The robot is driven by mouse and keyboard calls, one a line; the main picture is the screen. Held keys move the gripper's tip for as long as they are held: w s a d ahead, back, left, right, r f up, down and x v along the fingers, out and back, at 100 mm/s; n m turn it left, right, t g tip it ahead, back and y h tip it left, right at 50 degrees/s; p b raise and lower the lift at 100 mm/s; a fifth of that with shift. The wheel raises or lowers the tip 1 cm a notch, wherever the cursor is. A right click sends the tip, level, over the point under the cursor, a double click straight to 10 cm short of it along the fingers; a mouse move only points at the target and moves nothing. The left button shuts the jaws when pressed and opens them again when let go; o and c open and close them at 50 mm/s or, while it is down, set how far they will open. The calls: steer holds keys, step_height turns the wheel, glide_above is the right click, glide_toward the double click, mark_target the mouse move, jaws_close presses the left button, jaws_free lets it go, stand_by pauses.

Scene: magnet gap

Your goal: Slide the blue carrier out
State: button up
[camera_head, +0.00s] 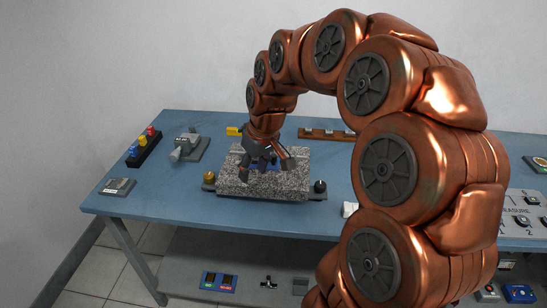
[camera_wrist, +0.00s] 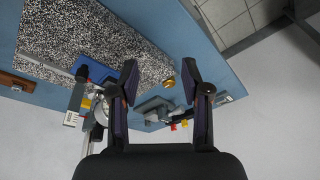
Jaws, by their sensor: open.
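The blue carrier (camera_head: 272,168) is partly visible on the speckled granite block (camera_head: 235,187), mostly hidden behind my gripper in the head view. In the wrist view, a blue part of the carrier (camera_wrist: 92,69) shows at the edge of the granite (camera_wrist: 90,30), left of my fingers. My gripper (camera_head: 266,169) is over the granite, pointing down. I cannot tell whether a finger touches the carrier.
A brass knob (camera_head: 209,177) and a black knob (camera_head: 320,186) flank the granite. A grey device (camera_head: 188,148), a rack of coloured pieces (camera_head: 145,147) and a small plate (camera_head: 117,186) lie left. A wooden rack (camera_head: 327,135) is behind. The front-left tabletop is clear.

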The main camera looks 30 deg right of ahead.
steer(key=t, duration=0.2)
glide_toward(274, 155)
steer(key=x, duration=0.2)
steer(key=shift+m+h, duration=0.3)
steer(key=shift+m, duration=0.1)
steer(key=shift+a+p+x, duration=0.1)
steer(key=shift+p+x, duration=0.3)
steer(key=shift+x, duration=1.65)
steer(key=shift+a+p+x, duration=0.15)
steer(key=shift+p+x, duration=0.2)
steer(key=shift+x, duration=1.7)
steer(key=shift+c, duration=0.4)
jaws_close()
